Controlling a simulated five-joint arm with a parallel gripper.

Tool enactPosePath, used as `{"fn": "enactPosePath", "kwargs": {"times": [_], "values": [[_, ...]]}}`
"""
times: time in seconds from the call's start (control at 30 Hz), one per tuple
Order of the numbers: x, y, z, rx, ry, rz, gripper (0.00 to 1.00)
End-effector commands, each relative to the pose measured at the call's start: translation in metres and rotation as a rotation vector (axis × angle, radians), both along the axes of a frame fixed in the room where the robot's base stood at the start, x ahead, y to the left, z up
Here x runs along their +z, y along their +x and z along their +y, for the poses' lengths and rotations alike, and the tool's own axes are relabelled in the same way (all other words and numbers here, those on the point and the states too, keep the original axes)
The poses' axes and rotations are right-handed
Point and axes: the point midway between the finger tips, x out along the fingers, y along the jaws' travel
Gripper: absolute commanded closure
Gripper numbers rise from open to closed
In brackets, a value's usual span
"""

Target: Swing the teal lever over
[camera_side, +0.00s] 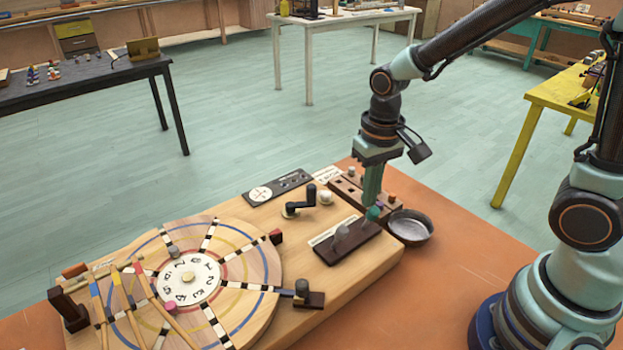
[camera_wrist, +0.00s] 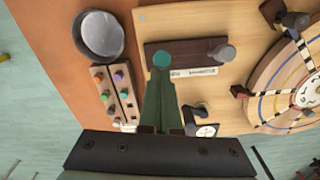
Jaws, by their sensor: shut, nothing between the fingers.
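The teal lever's round knob (camera_side: 373,213) is at the right end of a dark brown base plate (camera_side: 358,247) on the wooden board. In the wrist view the teal knob (camera_wrist: 162,58) shows just beyond my fingertips. A grey knob (camera_side: 341,232) is at the other end of the plate, and it also shows in the wrist view (camera_wrist: 222,53). My gripper (camera_side: 370,200) is shut and empty, pointing down right at the teal knob. I cannot tell whether the fingertips touch it. The lever's shaft is not clearly visible.
A metal bowl (camera_side: 411,227) stands close to the right. A wooden block with coloured pegs (camera_side: 347,187) lies behind my gripper. A black crank (camera_side: 301,202) and a large round wooden wheel (camera_side: 240,236) are to the left. Orange tabletop (camera_side: 460,240) is clear at right.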

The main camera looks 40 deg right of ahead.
Motion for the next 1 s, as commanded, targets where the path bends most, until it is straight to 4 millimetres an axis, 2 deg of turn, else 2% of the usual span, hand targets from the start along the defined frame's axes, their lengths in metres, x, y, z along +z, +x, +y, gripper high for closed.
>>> {"fn": "enactPosePath", "kwargs": {"times": [0.03,0.07,0.67,0.87,1.0], "values": [[-0.006,-0.01,0.0,0.005,-0.005,0.038,1.0],[-0.006,-0.009,0.0,0.005,-0.005,0.038,1.0],[-0.003,0.018,-0.002,0.003,-0.003,0.03,1.0],[0.005,0.041,-0.008,0.003,-0.004,0.037,1.0],[0.029,0.04,-0.009,0.004,-0.004,0.031,1.0]]}}
